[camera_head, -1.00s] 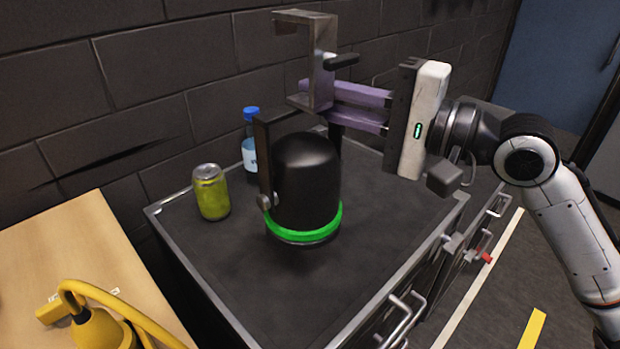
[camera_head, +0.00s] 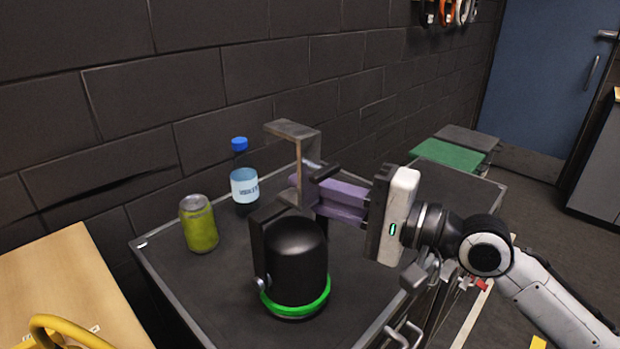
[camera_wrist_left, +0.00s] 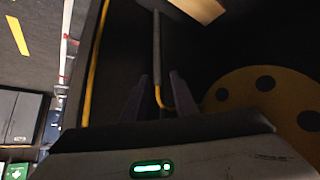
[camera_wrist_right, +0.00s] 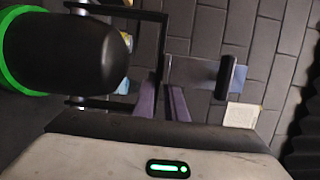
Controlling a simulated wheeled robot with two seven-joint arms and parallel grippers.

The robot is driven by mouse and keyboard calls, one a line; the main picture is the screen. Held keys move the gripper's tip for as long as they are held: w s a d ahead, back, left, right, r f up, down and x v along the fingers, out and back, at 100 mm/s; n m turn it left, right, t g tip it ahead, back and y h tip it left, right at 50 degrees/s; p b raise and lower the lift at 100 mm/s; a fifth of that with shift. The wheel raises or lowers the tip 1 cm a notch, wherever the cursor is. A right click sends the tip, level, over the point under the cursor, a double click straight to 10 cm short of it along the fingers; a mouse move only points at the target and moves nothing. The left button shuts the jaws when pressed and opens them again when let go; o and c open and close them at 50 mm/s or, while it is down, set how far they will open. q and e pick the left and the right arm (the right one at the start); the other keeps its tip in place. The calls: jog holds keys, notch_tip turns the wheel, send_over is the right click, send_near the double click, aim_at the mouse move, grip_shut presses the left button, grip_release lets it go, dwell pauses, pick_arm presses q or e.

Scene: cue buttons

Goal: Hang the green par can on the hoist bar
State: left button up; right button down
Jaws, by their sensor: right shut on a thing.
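The green par can (camera_head: 296,258) is a black can with a bright green ring at its lower end and a yoke on its side. A grey metal hook clamp (camera_head: 296,131) rises above it. In the right wrist view the can (camera_wrist_right: 70,52) hangs at the left of the fingers. I cannot tell if the can touches the cabinet top. My left gripper (camera_wrist_left: 160,92) shows only in the left wrist view, fingers apart and empty. I cannot make out the hoist bar.
A dark cabinet top (camera_head: 225,285) lies below the can. On it stand a yellow-green drink can (camera_head: 198,224) and a blue-capped bottle (camera_head: 243,187). A wooden surface (camera_head: 60,285) with a yellow object (camera_head: 60,330) is at left. A brick wall is behind.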

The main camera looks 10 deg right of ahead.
pick_arm(q)
jog(key=shift+w+r, duration=0.1)
jog(key=shift+w, duration=0.05)
pick_arm(e)
jog(key=shift+r, duration=0.3)
jog(key=c, duration=2.2)
grip_release()
jog(key=shift+f, duration=0.35)
jog(key=o, duration=0.4)
